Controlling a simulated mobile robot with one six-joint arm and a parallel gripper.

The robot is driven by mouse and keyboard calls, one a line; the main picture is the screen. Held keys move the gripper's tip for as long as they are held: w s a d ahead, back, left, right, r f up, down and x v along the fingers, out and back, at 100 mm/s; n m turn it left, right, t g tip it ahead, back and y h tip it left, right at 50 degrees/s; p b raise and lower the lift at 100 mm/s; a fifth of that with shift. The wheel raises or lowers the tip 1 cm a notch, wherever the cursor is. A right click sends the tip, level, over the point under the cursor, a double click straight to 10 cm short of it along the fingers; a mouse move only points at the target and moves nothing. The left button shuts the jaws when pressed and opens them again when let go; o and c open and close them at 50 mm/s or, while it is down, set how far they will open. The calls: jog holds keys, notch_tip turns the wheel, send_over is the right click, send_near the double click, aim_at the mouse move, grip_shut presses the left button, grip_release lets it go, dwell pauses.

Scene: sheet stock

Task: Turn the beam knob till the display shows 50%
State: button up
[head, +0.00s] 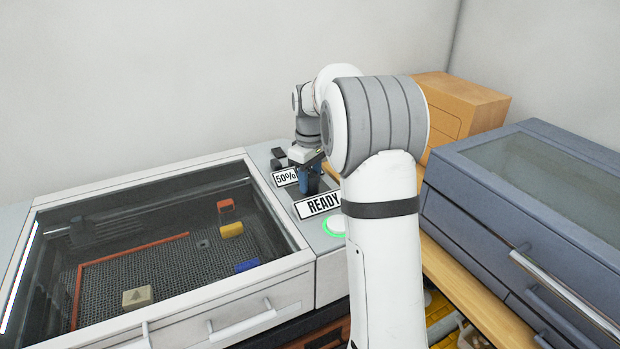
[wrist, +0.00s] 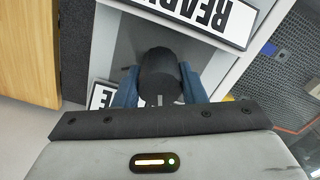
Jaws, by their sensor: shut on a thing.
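The beam knob (wrist: 160,75) is a dark round knob on the machine's control panel, seen in the wrist view between two blue fingers. My gripper (wrist: 155,90) is shut on it; in the head view my gripper (head: 309,178) reaches down to the panel and hides most of the knob. The display (head: 285,177) is a small white plate that reads 50% in the head view. In the wrist view this plate (wrist: 101,97) is mostly covered by my gripper.
A READY sign (head: 318,204) and a green-ringed button (head: 335,226) sit on the same panel. The glass-lidded machine bed (head: 150,255) holds several small coloured blocks. A blue-grey cabinet (head: 520,200) and a wooden drawer box (head: 460,105) stand at the right.

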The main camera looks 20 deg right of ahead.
aim_at(310, 174)
dwell(0.4)
jog(key=o, duration=1)
jog(key=shift+r, duration=0.1)
notch_tip(310, 174, up, 8)
jog(key=shift+f+b, duration=0.15)
jog(key=shift+b, duration=0.25)
jog(key=shift+s+a, duration=0.2)
jog(key=shift+s, duration=0.1)
jog(key=s+a+r+m+t, duration=0.1)
jog(key=s+a+m, duration=0.1)
jog(key=s, duration=0.5)
jog(key=s+a+r+m+t, duration=0.1)
jog(key=s+a, duration=0.2)
jog(key=s, duration=0.4)
jog(key=s+a+f+m, duration=0.1)
jog(key=s+f, duration=0.1)
jog(key=s, duration=0.3)
jog(key=s+f+m+t, duration=0.1)
jog(key=s+f, duration=0.2)
jog(key=s, duration=0.3)
jog(key=s+a+f+m, duration=0.1)
jog(key=s+f, duration=0.2)
jog(key=s, duration=0.3)
jog(key=shift+a+m, duration=0.35)
jog(key=shift+m, duration=0.05)
